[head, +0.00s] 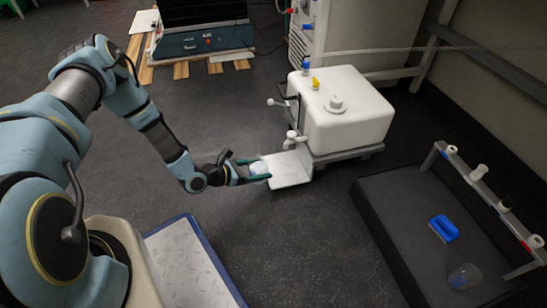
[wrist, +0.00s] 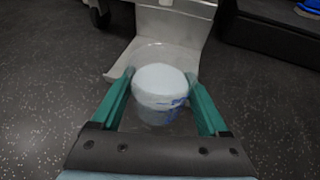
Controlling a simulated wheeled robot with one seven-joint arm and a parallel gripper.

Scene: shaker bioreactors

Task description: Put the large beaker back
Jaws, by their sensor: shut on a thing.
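My gripper (head: 254,171) is at the end of my outstretched arm, near the middle of the head view. In the wrist view my gripper (wrist: 160,105) has its two green fingers on either side of a clear beaker (wrist: 158,115) with whitish contents and blue marks, and is shut on it. The beaker (head: 259,168) is small and partly hidden by the fingers in the head view. It is held at the near edge of a pale metal shelf (head: 290,174); I cannot tell whether it touches the shelf. The shelf (wrist: 160,52) lies just beyond the beaker in the wrist view.
A white tank (head: 345,115) with valves stands behind the shelf. A blue-edged white panel (head: 190,265) is at the lower left. Open floor lies between.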

